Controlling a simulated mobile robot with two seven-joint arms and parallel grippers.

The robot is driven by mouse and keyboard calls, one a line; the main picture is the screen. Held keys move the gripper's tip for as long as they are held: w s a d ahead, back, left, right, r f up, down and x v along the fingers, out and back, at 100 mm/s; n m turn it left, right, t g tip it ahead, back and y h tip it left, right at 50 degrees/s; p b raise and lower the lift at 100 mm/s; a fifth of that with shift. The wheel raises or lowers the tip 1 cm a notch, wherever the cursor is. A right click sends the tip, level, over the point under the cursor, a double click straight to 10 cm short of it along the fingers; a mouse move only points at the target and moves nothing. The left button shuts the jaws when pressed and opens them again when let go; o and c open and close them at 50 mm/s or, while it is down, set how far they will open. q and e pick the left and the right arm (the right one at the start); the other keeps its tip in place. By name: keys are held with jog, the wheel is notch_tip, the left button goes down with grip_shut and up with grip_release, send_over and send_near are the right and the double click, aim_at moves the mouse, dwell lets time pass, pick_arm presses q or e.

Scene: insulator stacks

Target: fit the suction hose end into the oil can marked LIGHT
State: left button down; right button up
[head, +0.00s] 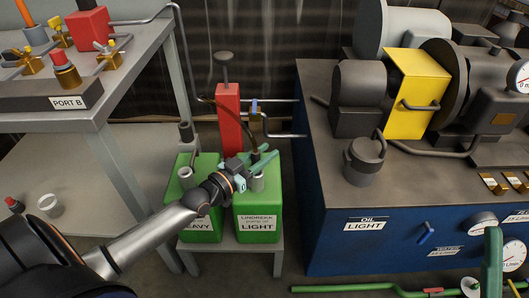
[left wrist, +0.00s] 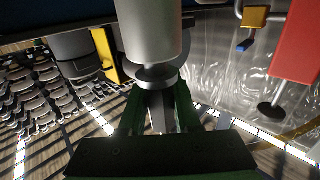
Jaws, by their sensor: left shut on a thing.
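The green oil can marked LIGHT (head: 257,222) stands on a low grey stand, beside the can marked HEAVY (head: 199,227). My left gripper (head: 262,160) is above the top of the LIGHT can, with its green fingers shut on the hose end. A grey round piece (head: 257,184) shows just below the fingers at the can top; I cannot tell whether the hose end is inside the can's neck. In the left wrist view a grey cylinder (left wrist: 150,35) with a collar is in front of the fingers (left wrist: 158,110).
A red hand pump (head: 228,115) stands behind the cans. A blue cabinet labelled OIL LIGHT (head: 338,240) with machinery is close on the right. A grey bench with PORT B (head: 68,102) is at the left. A green pipe (head: 345,288) runs along the front.

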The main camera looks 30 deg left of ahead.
pick_arm(q)
jog(key=shift+f+b, duration=0.3)
jog(key=shift+f, duration=0.15)
jog(key=c, duration=0.5)
grip_release()
jog(key=shift+c, duration=0.2)
jog(key=p+v, duration=0.4)
jog(key=v, duration=0.8)
jog(key=shift+s, duration=0.2)
jog(key=shift+a+r, duration=0.1)
